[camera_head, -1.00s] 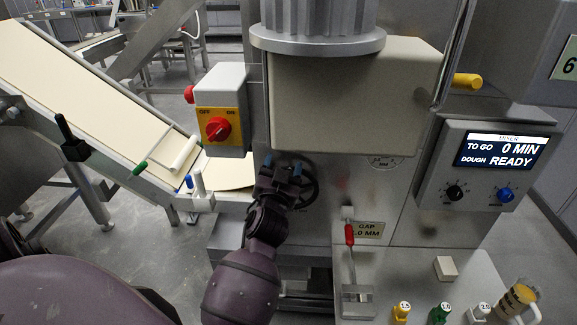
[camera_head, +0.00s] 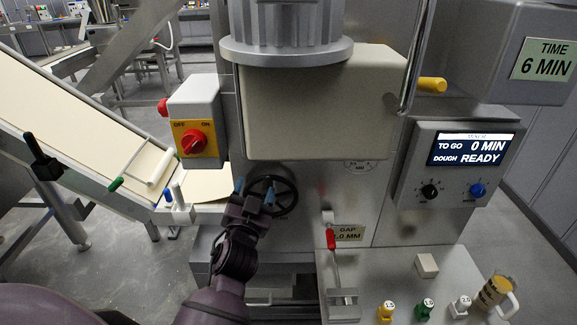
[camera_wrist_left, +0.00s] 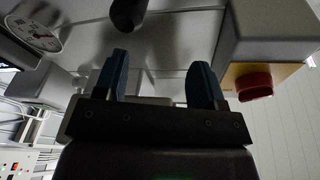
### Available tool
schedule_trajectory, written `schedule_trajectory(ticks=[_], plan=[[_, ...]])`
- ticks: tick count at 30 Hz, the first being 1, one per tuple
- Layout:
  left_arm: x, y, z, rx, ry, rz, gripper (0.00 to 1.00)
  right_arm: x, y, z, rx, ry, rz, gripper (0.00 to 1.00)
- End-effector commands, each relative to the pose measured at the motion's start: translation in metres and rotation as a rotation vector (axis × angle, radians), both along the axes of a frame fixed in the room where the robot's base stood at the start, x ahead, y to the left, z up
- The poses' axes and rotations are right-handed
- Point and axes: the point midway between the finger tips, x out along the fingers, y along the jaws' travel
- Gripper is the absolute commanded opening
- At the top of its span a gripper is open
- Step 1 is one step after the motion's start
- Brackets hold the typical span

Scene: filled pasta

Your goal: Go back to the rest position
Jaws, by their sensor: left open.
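My left gripper (camera_head: 255,192) is open, with two blue fingertips, in front of the machine and beside the black handwheel (camera_head: 284,195) in the head view. In the left wrist view its two fingers (camera_wrist_left: 161,80) stand apart with nothing between them. A dark rounded knob (camera_wrist_left: 127,14) shows beyond the fingertips, apart from them. The red switch (camera_wrist_left: 254,86) of the ON/OFF box is to the right in that view. My right gripper is not in view.
The ON/OFF switch box (camera_head: 197,125) is left of the handwheel. A sloping conveyor with a dough sheet (camera_head: 75,110) runs at left. A red-handled lever (camera_head: 331,240), several coloured pegs (camera_head: 424,309) and a jug (camera_head: 495,292) are at right. The mixer display (camera_head: 471,150) reads DOUGH READY.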

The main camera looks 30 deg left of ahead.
Motion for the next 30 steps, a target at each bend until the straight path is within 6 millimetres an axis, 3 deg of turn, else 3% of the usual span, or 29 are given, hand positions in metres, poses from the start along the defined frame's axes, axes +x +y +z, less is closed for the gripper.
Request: schedule_trajectory(ticks=[1,19,30], plan=[[-0.006,-0.036,-0.024,-0.233,0.011,0.059,0.64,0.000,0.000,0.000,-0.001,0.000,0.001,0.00],[0.060,-0.001,-0.018,-0.234,-0.003,0.051,0.64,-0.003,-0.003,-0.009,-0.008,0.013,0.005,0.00],[0.072,0.007,-0.019,-0.236,0.000,0.053,0.64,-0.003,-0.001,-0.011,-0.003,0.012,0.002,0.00]])
